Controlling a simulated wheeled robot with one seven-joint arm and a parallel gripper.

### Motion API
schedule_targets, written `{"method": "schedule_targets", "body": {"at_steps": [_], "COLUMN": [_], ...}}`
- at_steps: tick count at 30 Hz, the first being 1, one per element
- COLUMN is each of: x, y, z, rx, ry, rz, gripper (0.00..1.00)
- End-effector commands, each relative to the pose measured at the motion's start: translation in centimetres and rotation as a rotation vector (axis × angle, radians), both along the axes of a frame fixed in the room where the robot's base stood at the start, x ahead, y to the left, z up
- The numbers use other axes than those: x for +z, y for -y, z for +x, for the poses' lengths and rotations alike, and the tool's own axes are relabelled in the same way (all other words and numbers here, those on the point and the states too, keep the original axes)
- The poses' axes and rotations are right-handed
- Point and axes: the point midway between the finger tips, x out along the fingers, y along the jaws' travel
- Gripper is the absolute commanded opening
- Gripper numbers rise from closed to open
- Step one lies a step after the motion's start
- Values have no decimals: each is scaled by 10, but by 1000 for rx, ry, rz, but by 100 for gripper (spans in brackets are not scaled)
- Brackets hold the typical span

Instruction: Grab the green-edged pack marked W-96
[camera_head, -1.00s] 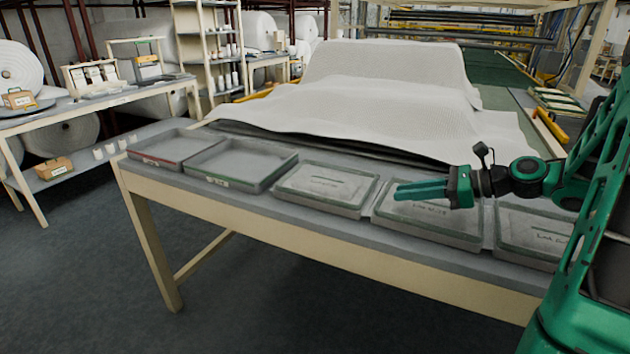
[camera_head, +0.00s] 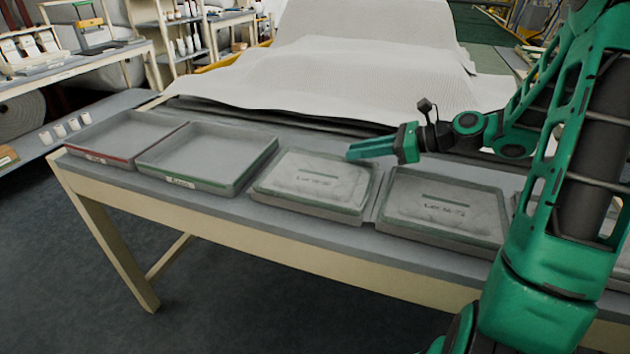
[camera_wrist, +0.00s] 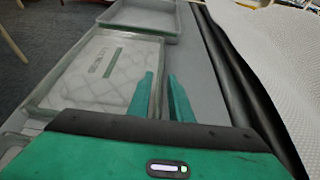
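A grey-white quilted pack (camera_head: 313,184) with a green strip and blurred lot lettering lies in a shallow tray, third from the left. Its mark resembles W-96, but I cannot read it surely. The same pack (camera_wrist: 85,75) shows in the wrist view, left of my fingers. A similar pack (camera_head: 445,205) lies in the tray to its right; its lettering is also blurred. My gripper (camera_head: 350,150) is above the bench, near the far right corner of the first pack's tray. In the wrist view its green fingers (camera_wrist: 162,100) stand apart with nothing between them.
Two empty trays, one red-edged (camera_head: 122,137) and one green-edged (camera_head: 210,156), stand at the left of the bench (camera_head: 250,215). White wadding (camera_head: 350,60) covers the area behind. A side table (camera_head: 85,60) with small goods stands at the left.

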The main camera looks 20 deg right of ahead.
Motion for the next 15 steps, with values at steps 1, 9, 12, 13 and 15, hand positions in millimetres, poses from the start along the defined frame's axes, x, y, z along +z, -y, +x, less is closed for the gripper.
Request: {"method": "schedule_targets", "body": {"at_steps": [1, 9, 12, 13, 15], "x": [-1, -9, -14, -15, -18], "y": [-4, -21, -31, -34, -39], "z": [2, 16, 25, 27, 31], "rx": [1, 3, 3, 3, 2], "ry": [0, 0, 0, -1, 0], "rz": [1, 1, 1, 2, 1], "gripper": [19, 19, 19, 19, 19]}}
